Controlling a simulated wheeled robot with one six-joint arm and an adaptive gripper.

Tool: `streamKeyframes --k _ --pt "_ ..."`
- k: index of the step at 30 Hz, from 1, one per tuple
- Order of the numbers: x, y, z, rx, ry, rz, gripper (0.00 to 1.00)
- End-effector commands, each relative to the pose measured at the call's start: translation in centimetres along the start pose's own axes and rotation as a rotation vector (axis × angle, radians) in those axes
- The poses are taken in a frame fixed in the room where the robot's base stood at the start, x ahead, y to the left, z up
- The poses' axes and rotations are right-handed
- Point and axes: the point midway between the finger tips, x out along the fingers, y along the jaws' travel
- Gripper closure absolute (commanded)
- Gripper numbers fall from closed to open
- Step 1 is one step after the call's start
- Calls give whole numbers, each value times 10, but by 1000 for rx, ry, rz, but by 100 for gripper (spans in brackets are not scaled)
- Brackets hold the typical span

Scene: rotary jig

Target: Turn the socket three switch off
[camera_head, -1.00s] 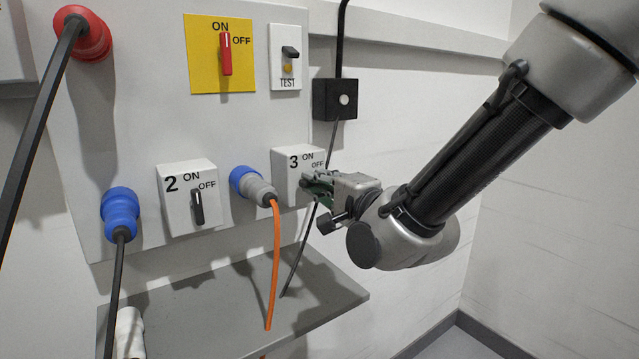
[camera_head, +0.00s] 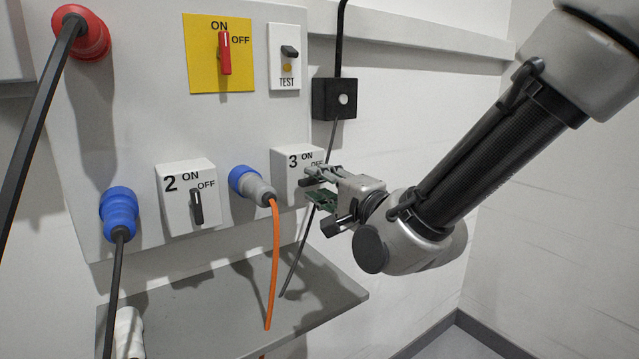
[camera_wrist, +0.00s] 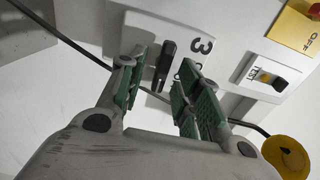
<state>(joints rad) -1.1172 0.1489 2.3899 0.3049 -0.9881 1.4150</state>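The socket three switch box (camera_head: 284,176) is white, marked 3, ON and OFF, on the right of the panel; it also shows in the wrist view (camera_wrist: 150,40). The lever shows beyond and between the fingertips, with a gap on both sides.
An orange cable (camera_head: 276,255) hangs from a blue plug (camera_head: 245,182) left of box three. Switch two (camera_head: 190,197) is farther left. A black box (camera_head: 334,99) with a cable is above right. A grey shelf (camera_head: 215,300) juts out below. Room to the right is clear.

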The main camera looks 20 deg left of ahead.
Motion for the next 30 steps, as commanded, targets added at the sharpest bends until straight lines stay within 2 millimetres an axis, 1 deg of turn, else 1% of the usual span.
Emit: streamKeyframes --k 1,6,10,15,22,24,25,26,29,30 --pt "-9 -1 0 0 -1 -1 66" --pt "-40 -1 0 0 -1 -2 66" --pt "-56 -1 0 1 -1 -2 66" --pt "-64 0 0 1 0 -1 66" --pt "-63 0 0 -2 1 -1 66" --pt "-63 1 0 -31 0 2 66" --pt "-63 4 0 -58 -3 17 66" --pt "-64 12 2 -97 -11 49 66" --pt "-69 55 13 -284 -91 226 66" --pt "-75 77 19 -375 -146 317 66"
